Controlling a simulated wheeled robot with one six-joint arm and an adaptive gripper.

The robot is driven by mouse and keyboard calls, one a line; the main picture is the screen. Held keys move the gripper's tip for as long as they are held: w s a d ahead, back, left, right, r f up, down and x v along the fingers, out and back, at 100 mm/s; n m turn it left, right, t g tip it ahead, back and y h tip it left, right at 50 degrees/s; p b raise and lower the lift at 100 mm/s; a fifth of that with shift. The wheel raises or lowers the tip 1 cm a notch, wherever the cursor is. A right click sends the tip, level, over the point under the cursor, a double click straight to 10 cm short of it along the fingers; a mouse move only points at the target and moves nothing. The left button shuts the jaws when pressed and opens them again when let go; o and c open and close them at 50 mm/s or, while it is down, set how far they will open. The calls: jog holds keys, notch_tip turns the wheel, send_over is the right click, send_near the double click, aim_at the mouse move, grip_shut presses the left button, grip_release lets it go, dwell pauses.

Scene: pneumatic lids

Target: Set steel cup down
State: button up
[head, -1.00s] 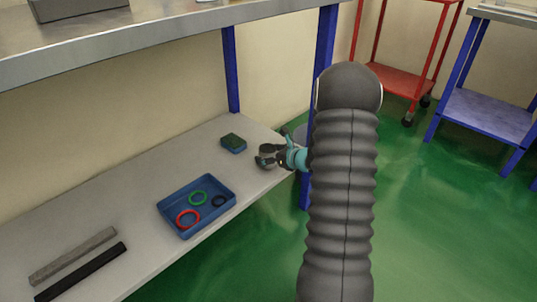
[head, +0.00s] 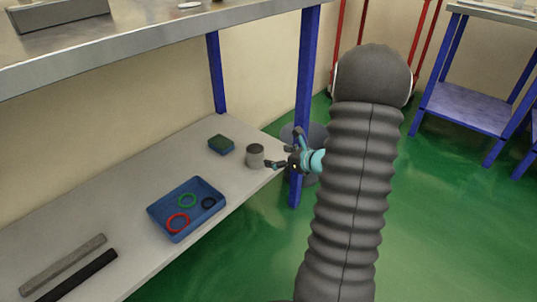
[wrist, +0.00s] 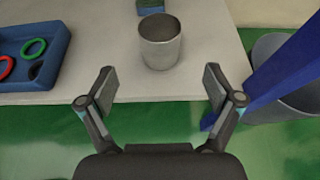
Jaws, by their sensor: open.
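The steel cup (head: 255,156) stands upright on the lower shelf (head: 120,180), near its right end. In the wrist view the cup (wrist: 161,42) is beyond my fingertips, roughly centred between them, with a gap to both fingers. My gripper (head: 281,152) is open and empty, just right of the cup at the shelf's edge. In the wrist view the two fingers of my gripper (wrist: 159,88) are spread wide.
A blue tray (head: 172,234) with red, green and dark rings lies left of the cup. A green-topped sponge (head: 221,144) lies behind it. A blue table leg (head: 307,90) and a grey bin (head: 318,134) are close to my gripper. Two bars (head: 62,265) lie at lower left.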

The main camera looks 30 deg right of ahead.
jog(key=s+a+r+n+g+y, duration=0.2)
jog(key=s+a+r+n+g, duration=0.2)
jog(key=s+a+r+n, duration=0.5)
jog(key=s+a+r+n+g+y, duration=0.1)
jog(key=s+a+r+n+g, duration=0.15)
jog(key=a+n, duration=0.75)
jog(key=s+a+r+n+h, duration=0.2)
jog(key=s+r+n+h, duration=0.1)
jog(key=s+n, duration=0.3)
jog(key=s+a+r+n+h, duration=0.2)
jog(key=s+r+n+h, duration=0.1)
jog(key=s+n, duration=0.4)
jog(key=s+h, duration=0.1)
jog(key=s, duration=0.2)
jog(key=shift+s+r+h, duration=0.2)
jog(key=shift+s+h, duration=0.05)
jog(key=shift+h, duration=0.05)
jog(key=shift+g, duration=0.25)
notch_tip(320, 180, up, 7)
jog(key=p, duration=0.7)
